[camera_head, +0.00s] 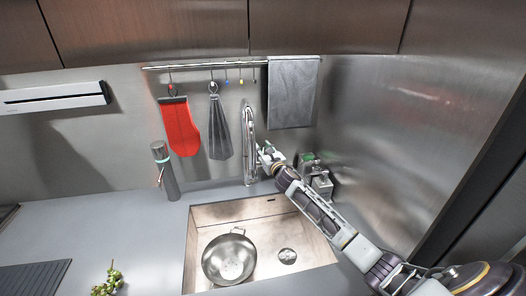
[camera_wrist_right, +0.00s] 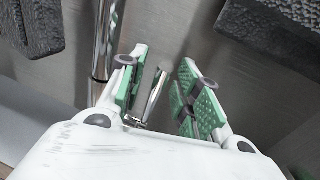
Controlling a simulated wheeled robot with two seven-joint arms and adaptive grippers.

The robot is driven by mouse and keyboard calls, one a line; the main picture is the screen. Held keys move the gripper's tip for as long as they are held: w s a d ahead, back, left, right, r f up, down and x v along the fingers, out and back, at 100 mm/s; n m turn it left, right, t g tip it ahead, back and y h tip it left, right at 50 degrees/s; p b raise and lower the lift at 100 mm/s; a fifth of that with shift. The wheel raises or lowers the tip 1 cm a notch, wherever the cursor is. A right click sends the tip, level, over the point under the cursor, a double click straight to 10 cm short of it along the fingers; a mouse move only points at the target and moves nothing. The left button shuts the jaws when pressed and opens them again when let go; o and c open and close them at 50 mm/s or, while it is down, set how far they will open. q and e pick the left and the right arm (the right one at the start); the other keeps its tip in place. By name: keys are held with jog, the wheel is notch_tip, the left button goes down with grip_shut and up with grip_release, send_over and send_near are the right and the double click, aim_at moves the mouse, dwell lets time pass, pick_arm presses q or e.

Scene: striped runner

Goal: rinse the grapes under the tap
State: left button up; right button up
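The green grapes (camera_head: 107,283) lie on the counter at the bottom left of the head view, partly cut off by the frame. The steel tap (camera_head: 248,145) rises behind the sink (camera_head: 190,240); its pipe also shows in the wrist view (camera_wrist_right: 107,40). A metal bowl (camera_head: 229,259) sits in the sink. My right gripper (camera_head: 268,157) is beside the tap, on its right. In the wrist view its green-padded fingers (camera_wrist_right: 163,62) are apart, with a thin metal lever (camera_wrist_right: 156,92) showing between them; contact cannot be told. My left gripper is not in view.
A red mitt (camera_head: 180,127), a dark cloth (camera_head: 219,128) and a grey towel (camera_head: 292,93) hang from a rail behind. A small grey object (camera_head: 320,184) stands behind my right arm. The left counter is mostly clear.

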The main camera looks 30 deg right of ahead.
jog(key=shift+w, duration=0.15)
grip_shut()
dwell(0.4)
